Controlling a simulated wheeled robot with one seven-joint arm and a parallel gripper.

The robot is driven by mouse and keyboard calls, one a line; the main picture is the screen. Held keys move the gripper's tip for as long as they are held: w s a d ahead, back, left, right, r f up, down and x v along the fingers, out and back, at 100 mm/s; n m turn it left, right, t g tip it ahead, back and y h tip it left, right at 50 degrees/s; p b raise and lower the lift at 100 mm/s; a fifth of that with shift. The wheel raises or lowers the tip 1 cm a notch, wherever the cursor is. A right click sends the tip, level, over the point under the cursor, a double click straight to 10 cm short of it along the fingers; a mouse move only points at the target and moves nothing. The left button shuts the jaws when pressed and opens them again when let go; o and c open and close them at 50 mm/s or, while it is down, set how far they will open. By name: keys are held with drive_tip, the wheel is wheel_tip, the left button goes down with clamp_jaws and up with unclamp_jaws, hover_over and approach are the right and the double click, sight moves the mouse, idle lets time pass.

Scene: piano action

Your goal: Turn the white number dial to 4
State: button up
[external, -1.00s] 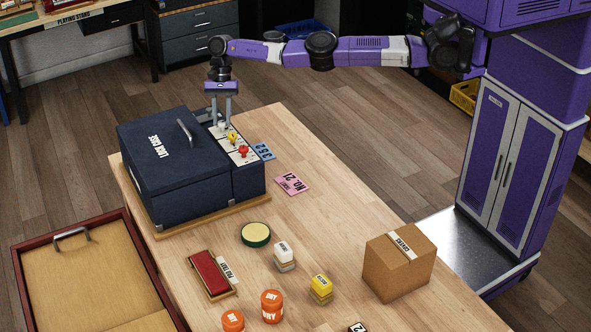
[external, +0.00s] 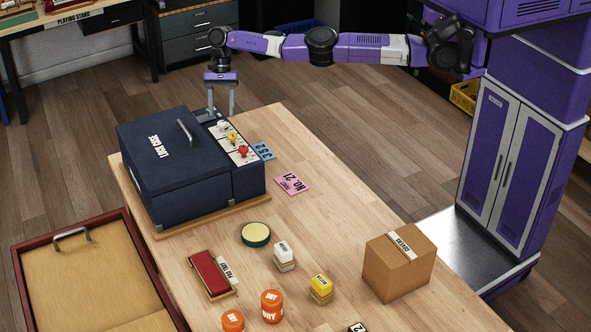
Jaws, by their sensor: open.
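The white dial (external: 222,126) sits at the far end of the control strip on the dark blue lock case (external: 172,182). Its number and pointer are too small to read. A yellow dial (external: 233,138) and a red dial (external: 243,150) follow it along the strip. My gripper (external: 221,113) points down just above the white dial. Its two fingers are spread apart with nothing between them, and the dial shows below and between the fingertips. I cannot tell any contact with the dial.
A blue card (external: 264,151) marked 352 and a pink card (external: 292,184) lie right of the case. A cardboard box (external: 399,262), a round green tin (external: 256,235), small blocks and orange jars stand on the wooden table (external: 335,220). An open tray (external: 85,285) is at lower left.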

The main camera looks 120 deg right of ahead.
drive_tip(key=v, duration=0.5)
